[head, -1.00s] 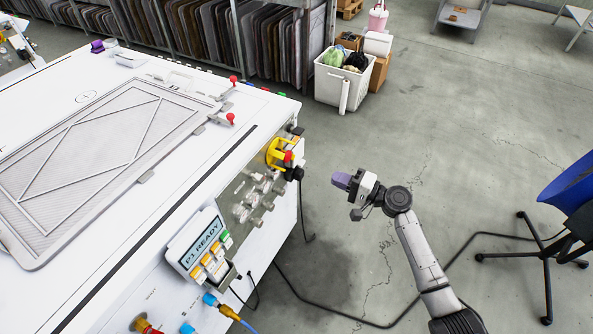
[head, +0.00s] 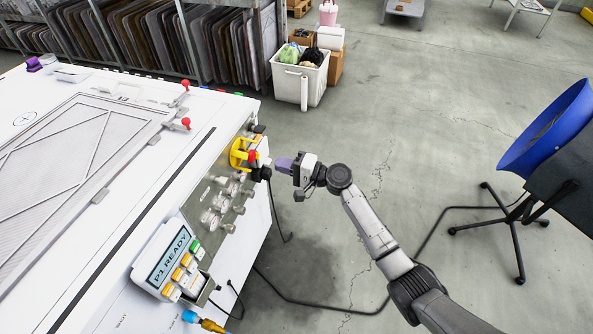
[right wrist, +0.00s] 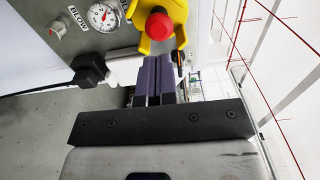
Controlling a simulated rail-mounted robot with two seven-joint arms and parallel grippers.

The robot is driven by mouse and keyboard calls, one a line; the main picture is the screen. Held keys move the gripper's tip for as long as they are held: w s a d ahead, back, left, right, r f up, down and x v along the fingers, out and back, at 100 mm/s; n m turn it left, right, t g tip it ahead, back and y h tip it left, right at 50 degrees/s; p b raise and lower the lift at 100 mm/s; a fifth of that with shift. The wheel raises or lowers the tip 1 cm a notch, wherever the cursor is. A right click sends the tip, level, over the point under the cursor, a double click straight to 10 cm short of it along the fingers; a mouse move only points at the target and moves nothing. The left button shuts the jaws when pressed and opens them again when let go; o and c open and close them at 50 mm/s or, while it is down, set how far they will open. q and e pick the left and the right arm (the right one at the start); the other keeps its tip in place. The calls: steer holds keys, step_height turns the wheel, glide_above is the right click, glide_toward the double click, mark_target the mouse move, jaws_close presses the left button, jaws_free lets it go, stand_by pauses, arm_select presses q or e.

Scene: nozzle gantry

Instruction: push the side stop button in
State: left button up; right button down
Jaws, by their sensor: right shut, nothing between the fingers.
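The side stop button (head: 252,156) is a red mushroom head in a yellow guard (head: 238,152) on the machine's side panel. In the right wrist view the red button (right wrist: 159,26) faces me at the top middle, with the yellow guard (right wrist: 175,10) around it. My right gripper (head: 279,163) has purple fingers, shut and empty. It is just right of the button in the head view, with a small gap that looks open. In the right wrist view the purple fingers (right wrist: 158,66) point towards the button and sit below it. My left gripper is not in view.
A black plug (head: 262,174) sticks out just below the button. The panel (head: 223,196) carries several knobs and fittings, and a gauge (right wrist: 103,17). A P1 READY pendant (head: 168,262) hangs nearer.

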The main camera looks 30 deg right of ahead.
mark_target(254, 156)
steer(key=b+x, duration=0.2)
steer(key=x, duration=0.4)
steer(key=shift+w+a, duration=0.25)
steer(key=shift+w, duration=0.05)
steer(key=shift+w+d, duration=0.1)
